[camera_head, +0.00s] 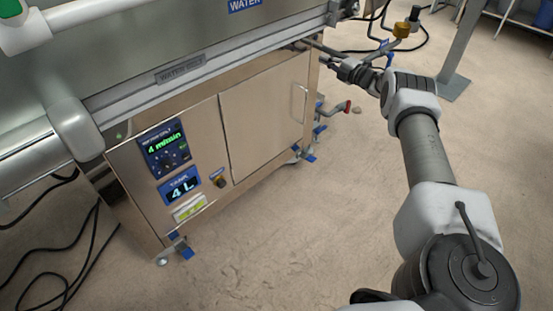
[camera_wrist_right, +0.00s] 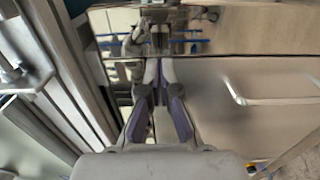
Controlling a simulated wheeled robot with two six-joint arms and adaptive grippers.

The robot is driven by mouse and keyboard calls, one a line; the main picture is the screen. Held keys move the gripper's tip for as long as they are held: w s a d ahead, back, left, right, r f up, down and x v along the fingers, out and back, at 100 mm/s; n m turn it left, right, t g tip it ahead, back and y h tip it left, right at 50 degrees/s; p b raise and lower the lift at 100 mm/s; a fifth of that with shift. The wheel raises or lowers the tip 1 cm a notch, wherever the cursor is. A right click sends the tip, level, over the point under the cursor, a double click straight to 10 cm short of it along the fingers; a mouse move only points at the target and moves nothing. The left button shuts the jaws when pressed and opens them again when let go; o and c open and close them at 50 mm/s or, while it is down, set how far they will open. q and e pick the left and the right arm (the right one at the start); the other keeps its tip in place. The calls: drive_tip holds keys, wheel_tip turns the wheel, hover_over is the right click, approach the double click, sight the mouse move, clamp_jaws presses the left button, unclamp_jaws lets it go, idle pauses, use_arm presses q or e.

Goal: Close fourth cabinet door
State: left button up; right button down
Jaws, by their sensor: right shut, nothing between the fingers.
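The steel cabinet door (camera_head: 262,118) is on the front of the machine in the head view, with a bar handle (camera_head: 299,103) near its right edge. The door looks about flush with the cabinet front; whether it is fully shut is hard to tell. My right gripper (camera_head: 306,46) is at the upper right corner of the door, under the machine's ledge. In the right wrist view my right gripper (camera_wrist_right: 159,66) has its fingers together and empty, pointing at a steel surface. A panel with a bar handle (camera_wrist_right: 268,100) is to its right. My left gripper is not in view.
A control panel (camera_head: 166,147) with lit displays is left of the door. The ledge (camera_head: 215,62) marked water belt overhangs the cabinet top. The floor (camera_head: 290,230) in front is clear.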

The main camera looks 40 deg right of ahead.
idle(0.4)
drive_tip(key=s+d, duration=0.1)
drive_tip(key=s, duration=1.1)
drive_tip(key=shift+d, duration=0.15)
